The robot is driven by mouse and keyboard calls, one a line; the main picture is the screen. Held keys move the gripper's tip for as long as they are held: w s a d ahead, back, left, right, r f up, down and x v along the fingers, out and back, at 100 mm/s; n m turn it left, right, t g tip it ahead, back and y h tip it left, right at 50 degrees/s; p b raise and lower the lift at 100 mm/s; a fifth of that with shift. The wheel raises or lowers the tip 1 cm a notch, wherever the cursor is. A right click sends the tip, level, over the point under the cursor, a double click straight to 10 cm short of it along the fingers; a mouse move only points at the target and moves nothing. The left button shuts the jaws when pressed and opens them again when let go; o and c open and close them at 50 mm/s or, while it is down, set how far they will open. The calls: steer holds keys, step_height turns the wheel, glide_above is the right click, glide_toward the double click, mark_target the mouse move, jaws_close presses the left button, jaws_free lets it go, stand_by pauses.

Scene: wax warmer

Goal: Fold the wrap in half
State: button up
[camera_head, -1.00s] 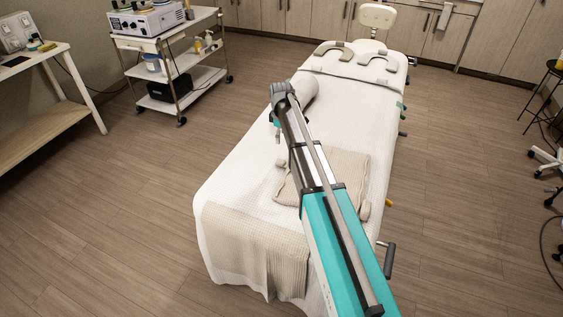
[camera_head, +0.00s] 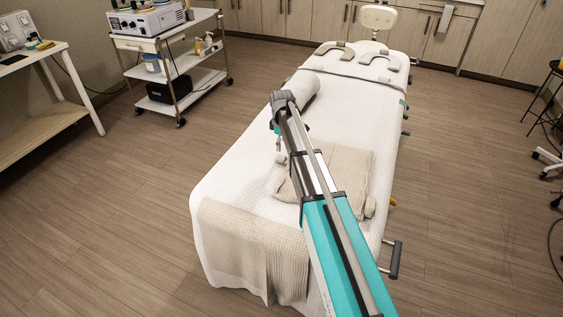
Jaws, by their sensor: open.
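A beige waffle-weave wrap (camera_head: 350,166) lies flat on the white bed, with its middle partly hidden behind my arm. Small rolled or bunched beige ends show at its left (camera_head: 281,158) and right (camera_head: 369,207) edges. My arm reaches over the bed, and my gripper (camera_head: 279,148) hangs from its far end near the wrap's upper left corner. The gripper is small in view and open. I cannot tell whether it touches the cloth.
Another beige waffle cloth (camera_head: 246,243) drapes over the foot of the bed (camera_head: 229,186). A wheeled cart (camera_head: 170,58) stands at the back left.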

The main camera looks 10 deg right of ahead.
mark_target(281, 156)
steer(key=shift+a+f+b, duration=0.1)
steer(key=shift+f+b, duration=3.25)
steer(key=shift+f, duration=0.3)
jaws_close()
